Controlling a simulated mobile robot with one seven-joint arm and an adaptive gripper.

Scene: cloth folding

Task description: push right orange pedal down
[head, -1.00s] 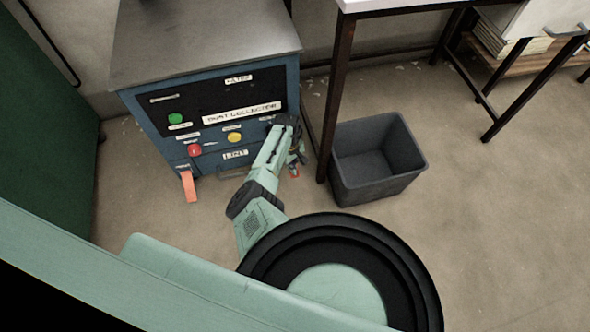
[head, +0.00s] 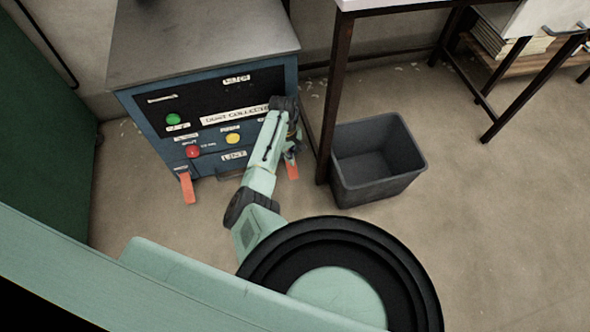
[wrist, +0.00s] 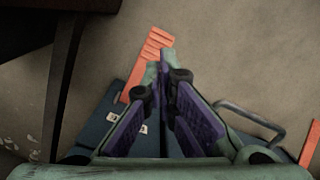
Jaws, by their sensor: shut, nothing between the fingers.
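The right orange pedal (head: 292,171) sticks out low from the right end of the blue dust collector cabinet (head: 150,125). In the head view my arm hides most of it. In the wrist view its ribbed orange plate (wrist: 150,48) lies just beyond and left of my fingertips. My gripper (head: 291,155) is shut and empty, pointing down over this pedal; its closed tips (wrist: 166,62) overlap the pedal's edge in the wrist view. I cannot tell whether they touch it. The left orange pedal (head: 187,188) stands apart, and shows at the right edge of the wrist view (wrist: 309,146).
A dark open bin (head: 375,160) stands right of the cabinet. A dark table leg (head: 335,95) rises close to the right pedal. A metal handle (wrist: 250,116) lies between the pedals. Floor in front of the cabinet is clear.

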